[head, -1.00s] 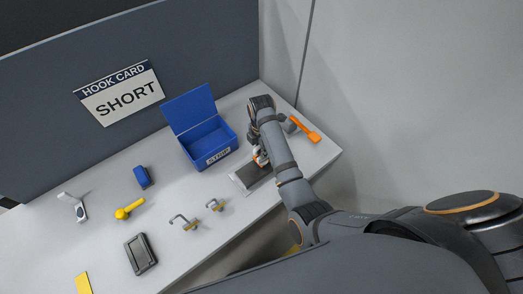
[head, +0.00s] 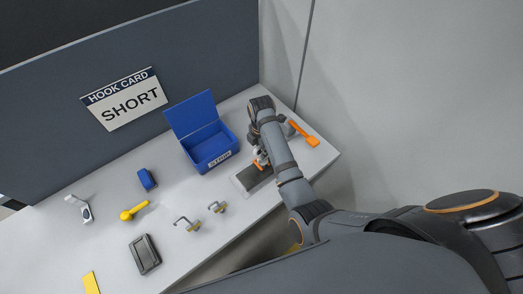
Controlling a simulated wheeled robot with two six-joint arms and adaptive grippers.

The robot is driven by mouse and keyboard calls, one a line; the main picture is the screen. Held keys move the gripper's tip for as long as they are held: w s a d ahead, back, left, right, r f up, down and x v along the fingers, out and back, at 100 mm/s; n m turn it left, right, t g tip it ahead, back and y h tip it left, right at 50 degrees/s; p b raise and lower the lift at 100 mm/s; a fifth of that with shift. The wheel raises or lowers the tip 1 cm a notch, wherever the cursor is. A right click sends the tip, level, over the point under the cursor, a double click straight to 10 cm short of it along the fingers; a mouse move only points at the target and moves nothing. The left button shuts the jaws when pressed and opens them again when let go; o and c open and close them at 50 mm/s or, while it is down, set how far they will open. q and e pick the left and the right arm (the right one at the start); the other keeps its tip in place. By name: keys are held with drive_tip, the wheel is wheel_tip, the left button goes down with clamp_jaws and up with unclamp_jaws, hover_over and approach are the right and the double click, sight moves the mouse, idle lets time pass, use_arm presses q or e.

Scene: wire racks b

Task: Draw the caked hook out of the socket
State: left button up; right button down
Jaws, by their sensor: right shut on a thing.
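A dark grey block with a pale edge (head: 243,184), which looks like the socket piece, lies near the table's right front edge. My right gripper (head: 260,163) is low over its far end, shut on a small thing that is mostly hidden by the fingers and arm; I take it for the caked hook. A bit of orange shows at the fingers. I cannot tell whether the hook is still seated in the socket. My left gripper is out of view.
An open blue bin marked STRIP (head: 209,149) stands just left of my right gripper. Two small hooks (head: 187,224) (head: 217,207) lie in front of it. An orange tool (head: 304,133) lies at right. A HOOK CARD sign reading SHORT (head: 124,99) is on the back panel.

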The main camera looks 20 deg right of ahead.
drive_tip(key=shift+r+p, duration=0.35)
drive_tip(key=shift+r, duration=1.6)
